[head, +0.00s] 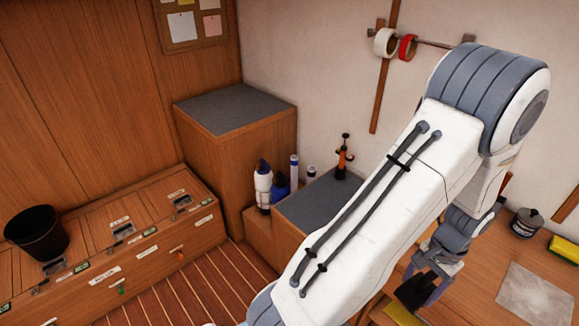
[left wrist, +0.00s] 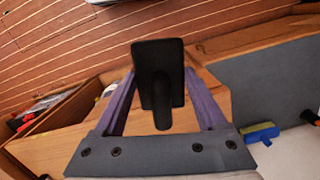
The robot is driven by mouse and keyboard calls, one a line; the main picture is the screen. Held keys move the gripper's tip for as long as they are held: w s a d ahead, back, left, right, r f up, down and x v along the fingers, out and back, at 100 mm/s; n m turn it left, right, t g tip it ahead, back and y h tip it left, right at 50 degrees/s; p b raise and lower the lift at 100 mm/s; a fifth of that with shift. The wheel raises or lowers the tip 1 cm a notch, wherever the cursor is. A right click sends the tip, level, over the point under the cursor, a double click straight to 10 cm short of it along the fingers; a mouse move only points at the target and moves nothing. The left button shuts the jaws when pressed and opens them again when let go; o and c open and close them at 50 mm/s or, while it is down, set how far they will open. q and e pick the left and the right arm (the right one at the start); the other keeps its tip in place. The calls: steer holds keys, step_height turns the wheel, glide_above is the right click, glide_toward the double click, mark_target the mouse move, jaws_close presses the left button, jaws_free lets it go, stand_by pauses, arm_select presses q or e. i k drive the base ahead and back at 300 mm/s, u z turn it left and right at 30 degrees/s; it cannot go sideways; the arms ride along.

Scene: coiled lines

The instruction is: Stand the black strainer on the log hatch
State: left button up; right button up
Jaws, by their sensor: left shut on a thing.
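My left gripper (head: 428,276) is at the lower right of the head view, over the wooden worktop's left part. It is shut on a black thing, which I take to be the black strainer (head: 412,293). In the left wrist view the strainer (left wrist: 158,62) shows as a flat, dark plate with a rounded stem, between the two fingers. The bench (head: 85,250) at the left has several labelled hatch lids (head: 147,207) in its top. The labels are too small to read, so I cannot tell which is the log hatch. My right gripper is out of view.
A black bucket (head: 38,235) stands on the bench's left end. Bottles (head: 264,187) stand by a grey-topped locker (head: 318,202) in the middle. A dark jar (head: 525,222) and a grey mat (head: 537,295) are on the worktop. Bench lids right of the bucket look clear.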

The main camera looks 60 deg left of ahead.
mark_target(116, 212)
steer(key=u, duration=0.1)
steer(key=k, duration=0.35)
steer(key=u, duration=1.8)
steer(key=i, duration=1.2)
steer(key=u, duration=1)
steer(key=i, duration=1.7)
